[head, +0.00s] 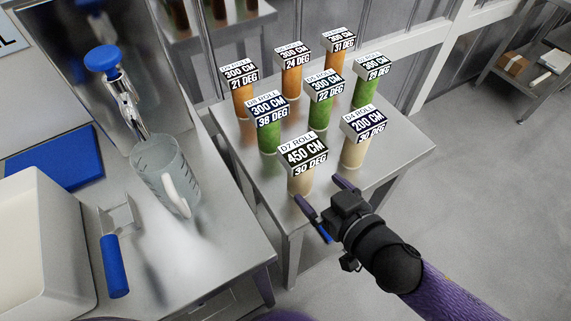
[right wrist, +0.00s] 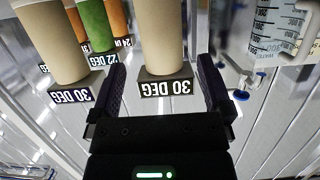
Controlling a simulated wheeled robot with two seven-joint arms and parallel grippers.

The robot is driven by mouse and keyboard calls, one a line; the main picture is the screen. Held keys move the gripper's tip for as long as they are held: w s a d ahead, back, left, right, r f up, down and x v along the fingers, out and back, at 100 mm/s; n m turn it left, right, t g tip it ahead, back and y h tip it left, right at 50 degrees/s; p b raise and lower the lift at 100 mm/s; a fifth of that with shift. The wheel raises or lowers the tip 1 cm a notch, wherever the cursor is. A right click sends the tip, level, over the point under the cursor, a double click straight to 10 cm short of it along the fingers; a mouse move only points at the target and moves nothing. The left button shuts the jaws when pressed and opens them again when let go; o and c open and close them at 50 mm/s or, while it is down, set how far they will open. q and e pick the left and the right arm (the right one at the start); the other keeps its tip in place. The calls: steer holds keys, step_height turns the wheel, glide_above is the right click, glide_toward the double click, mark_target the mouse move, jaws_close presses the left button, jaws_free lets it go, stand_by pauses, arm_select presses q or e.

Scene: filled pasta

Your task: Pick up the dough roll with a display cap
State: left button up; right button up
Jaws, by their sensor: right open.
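Several dough rolls with display caps stand upright on a steel table. The nearest is a beige roll (head: 300,182) with a black and white cap (head: 304,150) reading 450 CM, 30 DEG. My right gripper (head: 319,189) is open and empty at this roll's near right side. In the right wrist view the beige roll (right wrist: 163,40) and its cap (right wrist: 167,87) appear between the two spread fingers (right wrist: 161,88), with gaps on both sides. Another beige roll (head: 354,153), capped 200 CM, 30 DEG, stands behind to the right. My left gripper is not in view.
Green rolls (head: 268,138) and orange rolls (head: 291,82) stand farther back on the steel table (head: 395,150). The left counter holds a measuring jug (head: 160,170), a blue-handled scraper (head: 114,265) and a white bin (head: 40,250).

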steer(key=x, duration=0.2)
steer(key=b+x, duration=0.1)
steer(key=x, duration=0.1)
steer(key=b+x, duration=0.1)
steer(key=x, duration=0.2)
steer(key=shift+f, duration=0.45)
steer(key=shift+a, duration=0.1)
steer(key=shift+r, duration=0.1)
jaws_close()
